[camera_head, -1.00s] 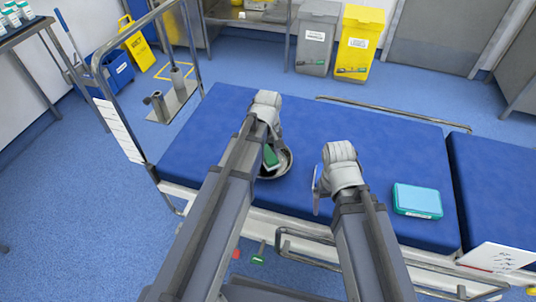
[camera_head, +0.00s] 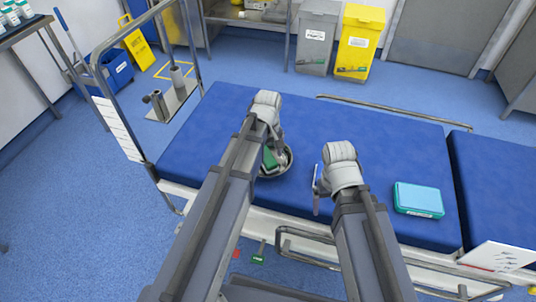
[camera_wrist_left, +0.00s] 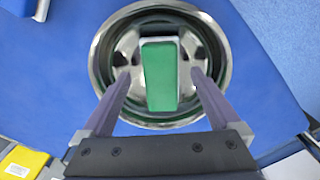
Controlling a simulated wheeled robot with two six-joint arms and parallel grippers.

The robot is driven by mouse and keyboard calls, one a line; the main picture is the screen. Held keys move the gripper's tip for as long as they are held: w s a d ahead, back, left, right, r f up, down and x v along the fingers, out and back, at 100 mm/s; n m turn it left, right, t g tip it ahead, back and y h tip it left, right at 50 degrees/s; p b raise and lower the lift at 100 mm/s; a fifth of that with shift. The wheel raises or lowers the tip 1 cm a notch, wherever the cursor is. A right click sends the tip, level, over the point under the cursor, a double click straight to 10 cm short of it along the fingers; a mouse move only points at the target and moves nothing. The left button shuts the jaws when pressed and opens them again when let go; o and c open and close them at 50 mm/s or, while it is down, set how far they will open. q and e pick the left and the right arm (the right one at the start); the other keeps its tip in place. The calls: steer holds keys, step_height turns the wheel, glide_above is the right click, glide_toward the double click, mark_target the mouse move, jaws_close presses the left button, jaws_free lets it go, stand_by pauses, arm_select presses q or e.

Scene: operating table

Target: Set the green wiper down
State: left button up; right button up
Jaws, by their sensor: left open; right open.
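The green wiper (camera_wrist_left: 159,78) is a green block with a pale end. In the left wrist view it lies inside a round shiny metal bowl (camera_wrist_left: 107,40). In the head view the green wiper (camera_head: 270,158) shows in the bowl (camera_head: 287,163), partly hidden by my left arm. My left gripper (camera_wrist_left: 159,78) is open, with one finger on each side of the wiper and a gap to each. My right gripper (camera_head: 318,187) is over the blue table pad to the right of the bowl; its fingers are mostly hidden.
The bowl stands on the blue operating table (camera_head: 390,150). A teal box (camera_head: 418,199) lies at the table's right. A metal rail (camera_head: 380,112) runs along the far edge. Grey (camera_head: 316,35) and yellow (camera_head: 357,40) bins stand behind. The far middle of the pad is clear.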

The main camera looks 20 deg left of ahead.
stand_by(0.3)
arm_select(q)
step_height(320, 180, up, 7)
steer(key=p, duration=0.7)
steer(key=shift+f, duration=0.1)
steer(key=shift+f+b, duration=2.45)
steer(key=shift+b, duration=0.1)
step_height(320, 180, up, 6)
steer(key=p, duration=0.5)
steer(key=shift+f+p, duration=0.15)
steer(key=shift+p, duration=0.2)
step_height(320, 180, down, 8)
steer(key=b, duration=0.7)
steer(key=shift+b, duration=0.35)
step_height(320, 180, up, 12)
steer(key=p, duration=1.2)
step_height(320, 180, up, 12)
steer(key=p, duration=1.2)
glide_above(268, 157)
steer(key=a, duration=0.5)
steer(key=shift+w, duration=0.45)
